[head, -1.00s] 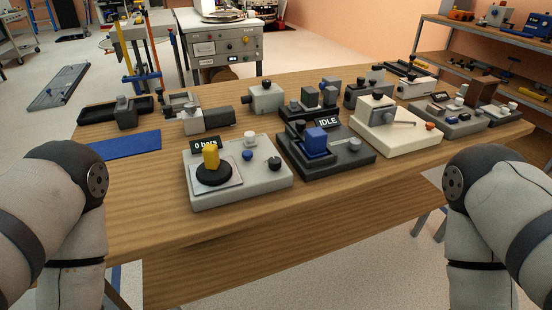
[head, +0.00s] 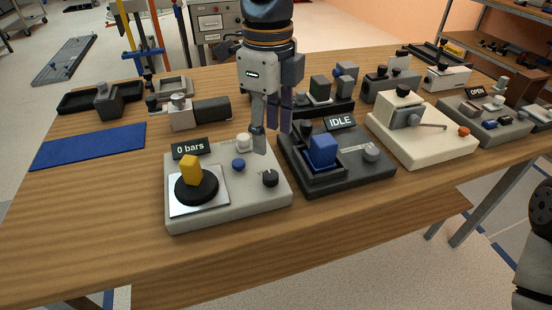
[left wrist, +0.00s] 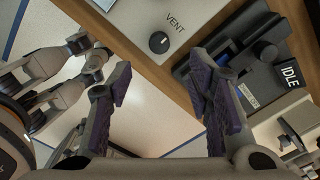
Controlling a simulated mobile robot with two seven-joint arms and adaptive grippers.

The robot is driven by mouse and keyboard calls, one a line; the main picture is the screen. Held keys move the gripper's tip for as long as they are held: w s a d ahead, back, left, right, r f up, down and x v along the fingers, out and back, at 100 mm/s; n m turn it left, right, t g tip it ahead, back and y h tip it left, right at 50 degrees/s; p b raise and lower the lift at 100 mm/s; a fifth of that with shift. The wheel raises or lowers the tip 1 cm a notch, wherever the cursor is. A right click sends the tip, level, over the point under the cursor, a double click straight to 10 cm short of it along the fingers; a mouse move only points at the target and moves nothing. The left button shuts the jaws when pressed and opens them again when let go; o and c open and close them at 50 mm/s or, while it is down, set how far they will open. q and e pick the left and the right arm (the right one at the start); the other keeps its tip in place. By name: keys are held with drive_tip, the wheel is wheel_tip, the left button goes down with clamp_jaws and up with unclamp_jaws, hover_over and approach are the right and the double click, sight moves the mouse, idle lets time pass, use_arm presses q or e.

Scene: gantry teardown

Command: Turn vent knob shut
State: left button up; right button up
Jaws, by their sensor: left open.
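The vent knob (head: 270,178) is a small black round knob at the front right corner of the pale grey unit (head: 220,205) labelled "0 bars". In the left wrist view the knob (left wrist: 159,42) shows a white index mark beside the word VENT. My left gripper (head: 271,138) is open and empty. It points down above the back right of the unit, apart from the knob. In the left wrist view its purple-padded fingers (left wrist: 162,88) stand apart, with the knob beyond the gap between them. What looks like my right gripper (left wrist: 82,58) shows at the left there; its jaws are unclear.
A yellow block (head: 189,168) stands on a black disc on the unit. A blue knob (head: 238,165) and a pale knob sit near the vent knob. The dark IDLE fixture (head: 335,180) stands close on the right. Wood is bare in front.

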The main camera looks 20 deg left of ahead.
sight(271, 175)
use_arm(q)
wheel_tip(271, 175, down, 10)
drive_tip(key=shift+r, duration=0.1)
drive_tip(key=shift+c, duration=0.5)
clamp_jaws()
